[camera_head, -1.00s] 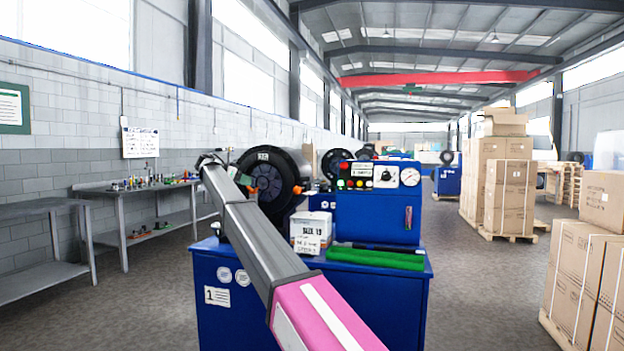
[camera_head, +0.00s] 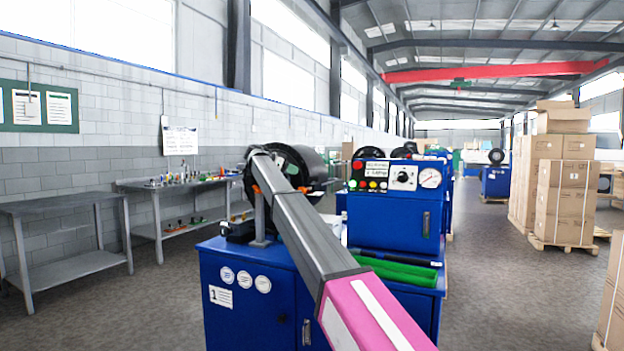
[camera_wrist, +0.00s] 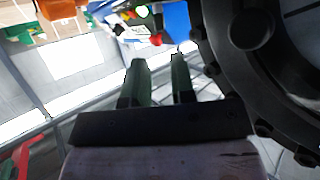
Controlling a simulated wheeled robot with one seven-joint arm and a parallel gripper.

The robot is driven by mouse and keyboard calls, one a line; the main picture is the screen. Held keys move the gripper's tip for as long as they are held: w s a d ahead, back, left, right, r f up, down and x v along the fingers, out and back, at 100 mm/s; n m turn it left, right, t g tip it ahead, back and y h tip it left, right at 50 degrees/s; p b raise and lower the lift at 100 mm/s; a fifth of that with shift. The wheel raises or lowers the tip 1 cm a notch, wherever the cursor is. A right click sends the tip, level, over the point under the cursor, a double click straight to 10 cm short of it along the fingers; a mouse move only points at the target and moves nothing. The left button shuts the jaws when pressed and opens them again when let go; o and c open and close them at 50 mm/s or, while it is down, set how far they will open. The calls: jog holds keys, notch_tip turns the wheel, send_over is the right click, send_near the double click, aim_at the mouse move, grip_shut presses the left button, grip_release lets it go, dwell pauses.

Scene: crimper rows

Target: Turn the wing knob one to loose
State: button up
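The blue crimping machine marked 1 (camera_head: 240,318) stands in front of me. Its black round crimp head (camera_head: 290,152) is partly hidden behind my arm in the head view, and its dark bolted ring fills the right of the wrist view (camera_wrist: 218,50). I cannot make out wing knob one for certain; small orange parts (camera_head: 256,189) show beside the head. My gripper (camera_wrist: 158,62) shows two dark green fingers with a clear gap and nothing between them. It is close beside the ring in the picture; contact cannot be told.
A control panel (camera_head: 395,176) with buttons, dial and gauge stands behind the cabinet. Grey benches (camera_head: 70,208) line the left wall, one carrying small parts. Stacked cartons (camera_head: 565,190) stand at right. Floor is clear between.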

aim_at(313, 180)
jog(key=x, duration=0.8)
jog(key=shift+w+d+f, duration=0.1)
jog(key=shift+w+d, duration=0.05)
jog(key=shift+d, duration=0.2)
grip_shut()
